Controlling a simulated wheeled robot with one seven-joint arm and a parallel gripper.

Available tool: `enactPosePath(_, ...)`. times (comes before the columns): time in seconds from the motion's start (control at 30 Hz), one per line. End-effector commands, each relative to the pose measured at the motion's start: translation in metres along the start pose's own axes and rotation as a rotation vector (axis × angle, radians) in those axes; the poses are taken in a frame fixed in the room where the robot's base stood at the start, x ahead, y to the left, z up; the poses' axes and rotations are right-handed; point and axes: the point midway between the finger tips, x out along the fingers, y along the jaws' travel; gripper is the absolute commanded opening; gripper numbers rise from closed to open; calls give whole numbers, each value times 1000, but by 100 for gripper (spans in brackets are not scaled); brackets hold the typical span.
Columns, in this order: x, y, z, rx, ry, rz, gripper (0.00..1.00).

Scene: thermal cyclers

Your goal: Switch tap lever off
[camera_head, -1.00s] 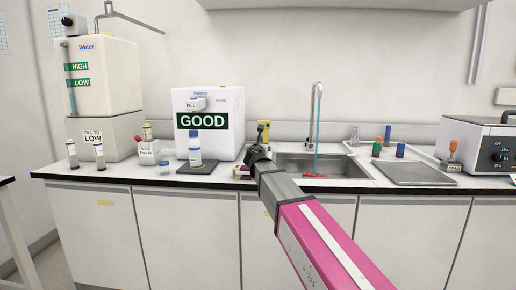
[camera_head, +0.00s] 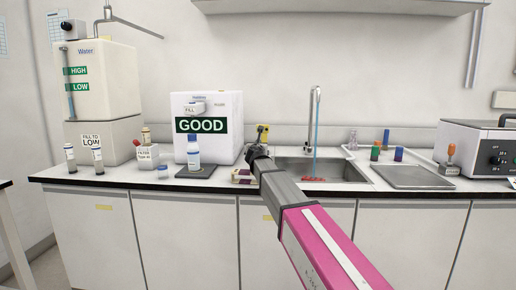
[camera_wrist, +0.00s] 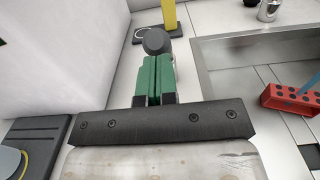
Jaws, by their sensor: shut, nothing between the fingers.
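The tall metal tap (camera_head: 311,120) stands at the back of the sink in the head view, with a blue stream of water running down from its spout. In the wrist view its metal base (camera_wrist: 268,11) shows at the top right edge, and I cannot make out the lever clearly. My gripper (camera_head: 257,151) is over the counter left of the sink, apart from the tap. In the wrist view its green fingers (camera_wrist: 155,80) are together and empty. A round dark knob (camera_wrist: 156,41) shows just beyond the fingertips; I cannot tell if they touch it.
The sink (camera_head: 345,168) holds a red rack (camera_wrist: 290,98) with dark holes. A yellow post (camera_wrist: 169,14) on a dark base stands beyond the knob. A white box marked GOOD (camera_head: 208,108) and a bottle (camera_head: 194,152) stand to the left.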

Motion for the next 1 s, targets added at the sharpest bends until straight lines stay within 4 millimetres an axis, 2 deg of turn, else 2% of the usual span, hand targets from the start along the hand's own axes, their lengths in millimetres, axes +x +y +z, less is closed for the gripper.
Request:
enactPosePath(0.67, 9, 0, 14, 0, 0, 0, 0)
enactPosePath(1.0, 28, 0, 35, 0, -1, -1, 0)
